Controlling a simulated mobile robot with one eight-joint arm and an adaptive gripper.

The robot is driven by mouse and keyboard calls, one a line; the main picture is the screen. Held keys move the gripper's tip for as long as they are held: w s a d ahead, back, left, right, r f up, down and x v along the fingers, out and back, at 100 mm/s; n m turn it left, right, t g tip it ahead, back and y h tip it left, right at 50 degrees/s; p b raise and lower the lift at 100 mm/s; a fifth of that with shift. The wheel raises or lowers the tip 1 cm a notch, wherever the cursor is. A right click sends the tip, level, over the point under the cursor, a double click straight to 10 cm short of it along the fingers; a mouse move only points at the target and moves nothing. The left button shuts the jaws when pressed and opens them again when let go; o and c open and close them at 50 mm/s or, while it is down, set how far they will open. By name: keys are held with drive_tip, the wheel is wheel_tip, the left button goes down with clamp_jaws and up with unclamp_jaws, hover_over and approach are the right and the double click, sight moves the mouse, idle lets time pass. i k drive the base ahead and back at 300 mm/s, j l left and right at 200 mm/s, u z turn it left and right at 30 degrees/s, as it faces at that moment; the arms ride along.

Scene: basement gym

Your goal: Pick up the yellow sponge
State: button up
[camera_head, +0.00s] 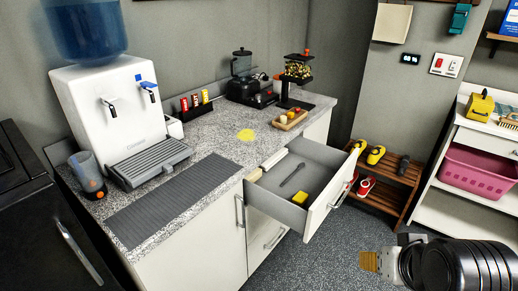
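A small yellow block (300,197), which looks like the sponge, lies in the open drawer (270,203) near its front right corner. A flat round yellow item (246,135) lies on the counter above; I cannot tell what it is. My gripper (369,262) is at the bottom right, in front of and to the right of the drawer, apart from both yellow items. Only its tan ridged tip and pale body show, so I cannot tell whether it is open or shut.
A dark utensil (292,175) lies in the drawer beside the yellow block. The speckled counter (215,140) holds a water dispenser (120,110) and a small wooden tray (290,121). A wooden shoe rack (392,180) and a white shelf with a pink basket (478,172) stand at right.

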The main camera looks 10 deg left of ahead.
sight(300, 199)
drive_tip(key=i+l+z, duration=0.15)
drive_tip(key=i, duration=0.45)
drive_tip(key=i+z, duration=0.1)
drive_tip(key=i, duration=0.45)
